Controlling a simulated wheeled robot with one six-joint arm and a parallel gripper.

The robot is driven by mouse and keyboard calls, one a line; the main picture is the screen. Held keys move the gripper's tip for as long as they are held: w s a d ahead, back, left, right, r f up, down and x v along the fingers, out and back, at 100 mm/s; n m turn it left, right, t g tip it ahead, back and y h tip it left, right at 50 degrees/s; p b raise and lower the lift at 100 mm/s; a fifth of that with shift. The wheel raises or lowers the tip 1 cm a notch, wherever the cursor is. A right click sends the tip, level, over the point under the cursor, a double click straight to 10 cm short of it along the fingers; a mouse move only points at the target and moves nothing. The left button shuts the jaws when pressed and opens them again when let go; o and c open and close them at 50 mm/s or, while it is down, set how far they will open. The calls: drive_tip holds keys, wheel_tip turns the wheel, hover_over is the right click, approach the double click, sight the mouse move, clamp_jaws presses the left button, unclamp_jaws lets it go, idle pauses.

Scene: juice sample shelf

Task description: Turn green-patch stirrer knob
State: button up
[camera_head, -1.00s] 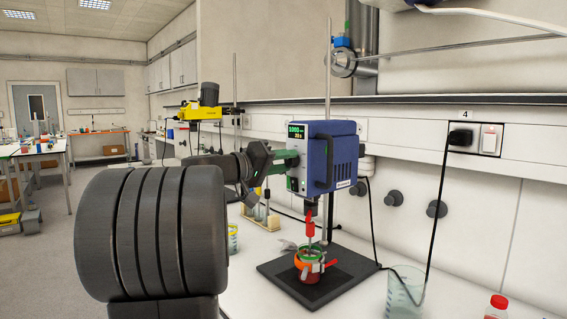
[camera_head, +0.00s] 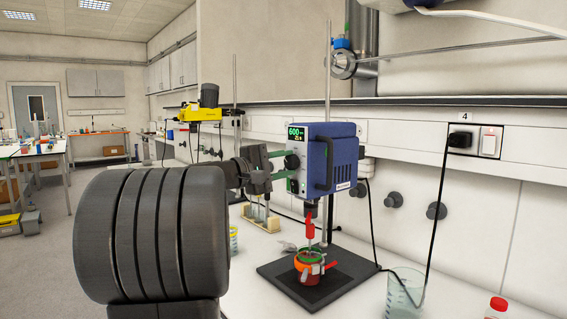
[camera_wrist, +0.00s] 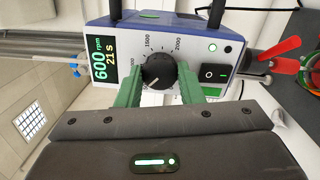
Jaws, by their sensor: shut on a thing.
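The blue stirrer (camera_head: 333,160) hangs on an upright rod, and its green display (camera_wrist: 104,68) reads 600 rpm and 21 s. In the wrist view its black knob (camera_wrist: 160,73) sits in the middle of a printed scale. The knob's white pointer is toward the lower left, below the 1000 mark. My gripper (camera_wrist: 168,80) has green fingers on both sides of the knob and is shut on it. In the head view my gripper (camera_head: 287,162) is at the stirrer's front face. A small green patch (camera_wrist: 148,14) shows on the stirrer's casing.
A black power switch (camera_wrist: 216,73) is right of the knob. Below the stirrer, a red-and-green-rimmed vessel (camera_head: 309,267) stands on a black base plate (camera_head: 345,270). A beaker (camera_head: 404,294) stands nearer. A yellow stirrer (camera_head: 200,114) is farther back.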

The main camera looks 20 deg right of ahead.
drive_tip(key=shift+n, duration=1)
drive_tip(key=o, duration=1)
drive_tip(key=v, duration=1.3)
drive_tip(key=shift+s+a, duration=0.15)
drive_tip(key=shift+a, duration=0.25)
drive_tip(key=shift+d, duration=0.1)
